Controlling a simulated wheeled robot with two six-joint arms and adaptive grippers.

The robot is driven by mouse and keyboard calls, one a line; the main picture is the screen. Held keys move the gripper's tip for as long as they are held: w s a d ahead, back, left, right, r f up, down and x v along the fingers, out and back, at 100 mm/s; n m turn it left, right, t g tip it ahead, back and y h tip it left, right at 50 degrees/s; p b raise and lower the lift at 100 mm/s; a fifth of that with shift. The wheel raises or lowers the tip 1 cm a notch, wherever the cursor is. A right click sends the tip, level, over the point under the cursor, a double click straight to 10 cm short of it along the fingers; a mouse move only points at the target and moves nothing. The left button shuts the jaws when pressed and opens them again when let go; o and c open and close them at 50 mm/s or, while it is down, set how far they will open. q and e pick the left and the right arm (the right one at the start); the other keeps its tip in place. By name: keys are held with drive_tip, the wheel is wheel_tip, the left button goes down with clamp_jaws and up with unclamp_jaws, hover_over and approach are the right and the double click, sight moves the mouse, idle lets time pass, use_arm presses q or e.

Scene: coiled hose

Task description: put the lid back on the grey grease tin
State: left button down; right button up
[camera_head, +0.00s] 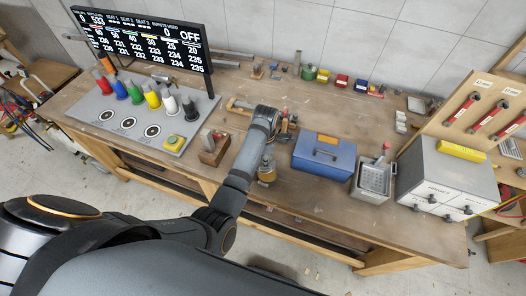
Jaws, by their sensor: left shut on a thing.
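My left arm comes in from the left and reaches over the workbench. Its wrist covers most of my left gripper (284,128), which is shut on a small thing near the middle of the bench. That thing is mostly hidden, and I cannot make out whether it is the lid. A small round brownish-grey container (267,173) stands by the front edge, just right of my forearm. I cannot tell whether it is the grease tin. My right gripper is not in view.
A blue toolbox (322,160), a metal basket (374,180) and a grey cabinet (446,178) stand to the right. A wooden block (214,148) is left of my forearm. A grey panel (130,118) with coloured cones lies at the left, before a display (145,42).

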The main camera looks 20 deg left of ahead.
use_arm(q)
drive_tip(key=shift+s+d+f, duration=0.1)
drive_tip(key=shift+d, duration=0.8)
drive_tip(key=shift+f, duration=0.35)
drive_tip(key=f, duration=0.2)
drive_tip(key=a+f, duration=0.1)
drive_tip(key=f, duration=0.1)
drive_tip(key=shift+b, duration=0.4)
drive_tip(key=shift+d+f, duration=0.15)
drive_tip(key=shift+f, duration=0.45)
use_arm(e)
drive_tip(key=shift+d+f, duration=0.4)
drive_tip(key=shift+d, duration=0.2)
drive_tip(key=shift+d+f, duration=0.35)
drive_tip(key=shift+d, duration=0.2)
use_arm(q)
drive_tip(key=shift+p, duration=0.4)
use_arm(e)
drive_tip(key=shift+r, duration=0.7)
use_arm(q)
drive_tip(key=shift+f, duration=0.15)
